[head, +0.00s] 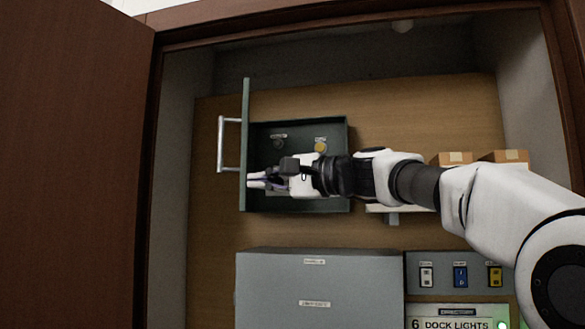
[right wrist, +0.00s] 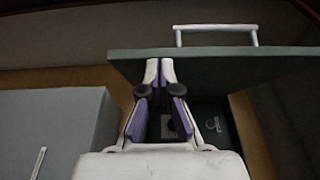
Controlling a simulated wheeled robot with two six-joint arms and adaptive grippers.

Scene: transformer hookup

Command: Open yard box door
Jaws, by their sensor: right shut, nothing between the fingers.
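The yard box (head: 335,125) is a dark green box on the wooden back panel of a cabinet. Its door (head: 245,150) stands swung out on the left side, seen edge-on, with a silver bar handle (head: 221,145) on its outer face. Inside are a dark knob (head: 279,141) and a yellow round knob (head: 321,146). My right gripper (head: 255,180) is shut and empty, in front of the box, its fingertips at the inner face of the door. In the right wrist view the fingertips (right wrist: 159,66) are at the door's edge (right wrist: 215,55); contact is unclear. My left gripper is not in view.
A grey box (head: 320,280) sits below. A switch panel (head: 440,265) and a "DOCK LIGHTS" directory sign (head: 455,324) are to its right. Cardboard boxes (head: 505,157) stand on a shelf at right. A brown cabinet door (head: 70,170) hangs open at left.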

